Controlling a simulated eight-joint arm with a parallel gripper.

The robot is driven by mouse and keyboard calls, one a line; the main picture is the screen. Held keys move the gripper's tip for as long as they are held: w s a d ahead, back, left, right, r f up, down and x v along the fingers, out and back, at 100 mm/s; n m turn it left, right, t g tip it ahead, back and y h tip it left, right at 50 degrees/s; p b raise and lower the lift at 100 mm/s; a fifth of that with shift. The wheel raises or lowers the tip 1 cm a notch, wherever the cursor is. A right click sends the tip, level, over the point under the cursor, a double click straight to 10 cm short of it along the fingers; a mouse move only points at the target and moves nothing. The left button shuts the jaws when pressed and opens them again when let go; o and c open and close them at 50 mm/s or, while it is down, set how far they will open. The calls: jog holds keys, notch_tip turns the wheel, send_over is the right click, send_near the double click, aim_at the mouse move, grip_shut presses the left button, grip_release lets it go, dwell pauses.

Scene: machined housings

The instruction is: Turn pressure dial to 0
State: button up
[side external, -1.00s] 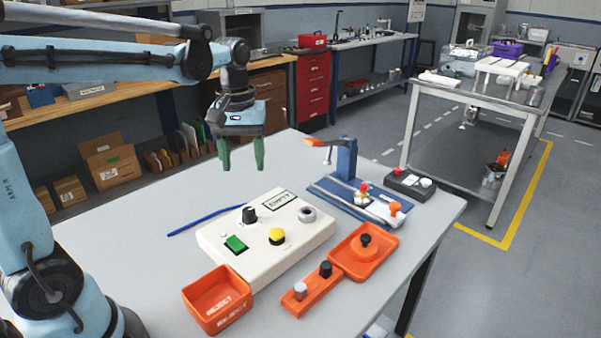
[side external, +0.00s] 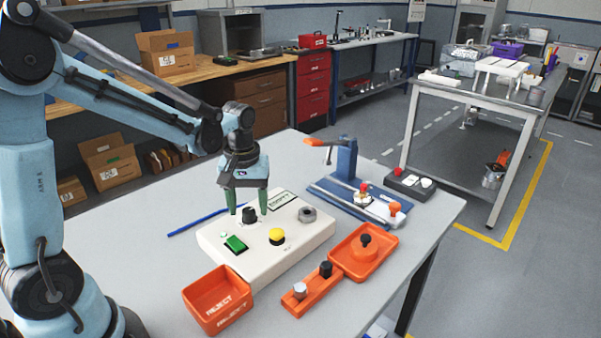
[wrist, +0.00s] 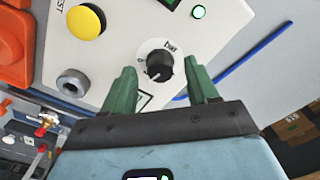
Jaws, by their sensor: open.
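The pressure dial is a black knob (side external: 249,215) on the white control box (side external: 290,245). In the wrist view the dial (wrist: 159,66) sits on a round white scale marked "bar", with a light pointer line on the knob. My gripper (side external: 248,212) points down over the box, its green fingers open on either side of the dial in the side view. In the wrist view the gripper (wrist: 163,85) has the dial just beyond and between its fingertips. I cannot see contact. The scale's numbers are too small to read.
The box also carries a green button (side external: 236,243), a yellow button (side external: 277,236) and a grey ring (side external: 307,214). An orange reject bin (side external: 217,299) and orange trays (side external: 364,252) stand in front. A blue pen-like rod (side external: 205,219) lies behind left.

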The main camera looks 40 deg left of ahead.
jog(key=shift+f, duration=0.4)
jog(key=c, duration=1)
jog(key=shift+c, duration=0.2)
jog(key=shift+m, duration=0.4)
jog(key=m, duration=0.3)
jog(key=shift+m, duration=2.6)
